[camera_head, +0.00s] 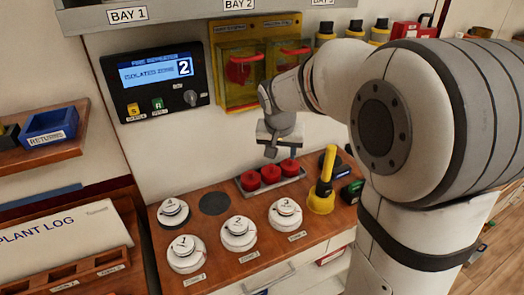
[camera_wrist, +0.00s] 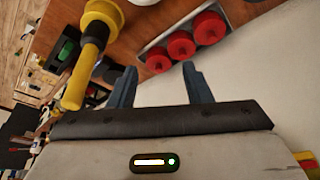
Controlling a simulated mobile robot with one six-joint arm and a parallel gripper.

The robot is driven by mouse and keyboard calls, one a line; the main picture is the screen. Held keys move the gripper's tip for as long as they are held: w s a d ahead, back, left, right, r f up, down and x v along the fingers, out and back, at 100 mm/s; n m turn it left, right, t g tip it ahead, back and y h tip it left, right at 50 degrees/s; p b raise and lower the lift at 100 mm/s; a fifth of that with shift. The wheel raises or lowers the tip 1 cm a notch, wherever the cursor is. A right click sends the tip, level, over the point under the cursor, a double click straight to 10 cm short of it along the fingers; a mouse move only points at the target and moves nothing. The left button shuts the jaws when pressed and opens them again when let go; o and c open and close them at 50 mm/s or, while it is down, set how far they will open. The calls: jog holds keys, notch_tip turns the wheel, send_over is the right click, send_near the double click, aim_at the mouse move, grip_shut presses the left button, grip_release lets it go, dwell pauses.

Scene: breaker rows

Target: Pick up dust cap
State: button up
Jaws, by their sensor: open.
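Three round red caps, which look like the dust caps, sit in a row in a grey tray (camera_head: 277,184) on the wooden counter: left (camera_head: 250,181), middle (camera_head: 270,174) and right (camera_head: 289,167). My gripper (camera_head: 272,148) is above and behind this row, apart from it and empty. In the wrist view, its two blue-grey fingers (camera_wrist: 159,70) are spread open. The three caps show beyond the fingertips: near cap (camera_wrist: 158,60), middle cap (camera_wrist: 180,44) and far cap (camera_wrist: 208,27). None is between the fingers.
Several white detectors (camera_head: 238,233) and a dark disc (camera_head: 215,203) stand on the counter (camera_head: 225,268) left of the tray. A yellow-handled tool (camera_head: 322,190) stands close to its right. A display panel (camera_head: 155,80) and yellow boxes (camera_head: 240,85) are on the wall behind.

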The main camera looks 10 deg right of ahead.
jog(key=m+b, duration=0.2)
send_near(271, 164)
jog(key=shift+h, duration=0.3)
jog(key=x, duration=0.2)
jog(key=p+x, duration=0.1)
jog(key=x, duration=0.5)
jog(key=shift+a+f+p, duration=0.25)
jog(key=shift+f+p, duration=0.05)
jog(key=shift+p, duration=0.05)
jog(key=shift+c, duration=0.6)
grip_shut()
